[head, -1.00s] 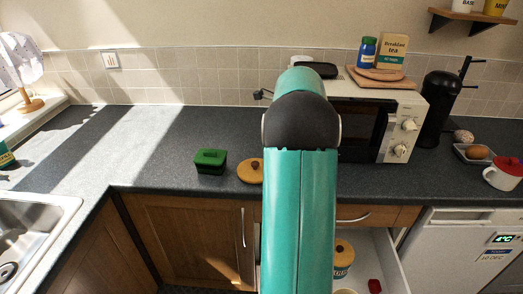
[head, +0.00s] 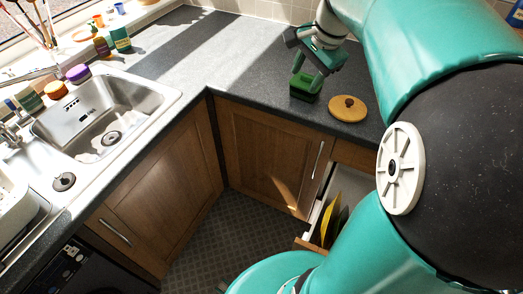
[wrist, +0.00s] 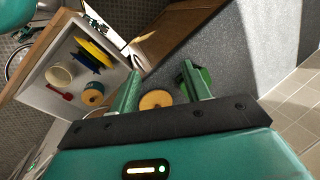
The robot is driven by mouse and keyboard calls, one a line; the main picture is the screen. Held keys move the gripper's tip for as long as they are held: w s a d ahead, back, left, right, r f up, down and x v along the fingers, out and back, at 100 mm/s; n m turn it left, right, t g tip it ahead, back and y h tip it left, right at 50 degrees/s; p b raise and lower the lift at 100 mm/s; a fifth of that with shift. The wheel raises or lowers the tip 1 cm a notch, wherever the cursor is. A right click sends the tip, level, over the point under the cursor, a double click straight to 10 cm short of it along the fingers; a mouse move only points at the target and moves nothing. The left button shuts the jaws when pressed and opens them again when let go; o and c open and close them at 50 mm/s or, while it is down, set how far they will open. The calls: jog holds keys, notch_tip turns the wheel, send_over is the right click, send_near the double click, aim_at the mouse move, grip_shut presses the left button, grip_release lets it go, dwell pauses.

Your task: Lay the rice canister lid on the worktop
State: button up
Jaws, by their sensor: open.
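A round wooden lid with a dark knob (head: 348,108) lies flat on the grey worktop (head: 258,80), right of a green box (head: 304,92). My gripper (head: 312,74) is open and empty, close to the green box; I cannot tell if it touches it. In the wrist view my gripper (wrist: 161,70) has its fingers apart, with the wooden lid (wrist: 156,99) showing between them, and the green box (wrist: 205,79) partly behind the right finger. An open drawer (wrist: 40,98) holds a canister with a wooden lid (wrist: 93,93) and an uncovered cream pot (wrist: 59,75). I cannot read any label.
A sink (head: 100,115) lies at the left, with several small jars and bottles behind it. Yellow and dark flat things (wrist: 92,52) and a red item (wrist: 66,96) also lie in the drawer. The worktop left of the green box is clear and sunlit.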

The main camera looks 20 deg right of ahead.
jog(key=s+a+f+n+t+h, duration=0.1)
jog(key=s+a+f+n, duration=0.3)
jog(key=s+a+n, duration=1)
jog(key=a+n+t, duration=0.1)
jog(key=a, duration=0.3)
jog(key=shift+f, duration=0.2)
